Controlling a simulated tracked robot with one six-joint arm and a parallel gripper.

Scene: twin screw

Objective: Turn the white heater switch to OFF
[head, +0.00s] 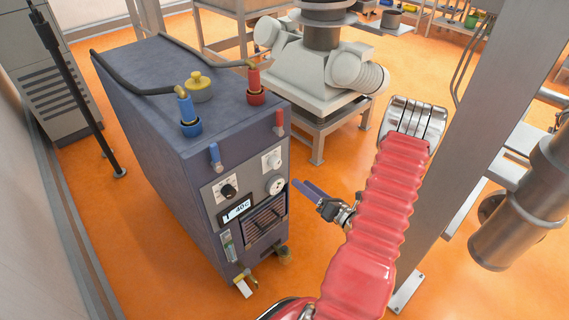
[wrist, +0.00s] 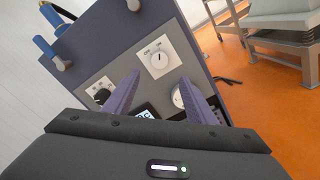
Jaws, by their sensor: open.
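The white heater switch (head: 274,162) is a round white knob on a pale square plate, high on the front panel of a dark blue-grey heater unit (head: 165,130). In the wrist view the switch (wrist: 157,59) shows just beyond my fingertips, roughly centred between them. Small lettering sits above the knob; I cannot tell its setting for sure. My gripper (head: 295,185) is open and empty, its two purple fingers pointing at the panel from the right. In the wrist view the gripper (wrist: 160,82) has a clear gap between its fingers and appears apart from the knob.
A black knob (head: 228,191), a display (head: 236,210) and a round gauge (head: 275,185) sit close to the switch. Blue and red valve handles (head: 215,155) (head: 279,120) stick out above. A grey metal post (head: 470,130) stands to the right of my arm.

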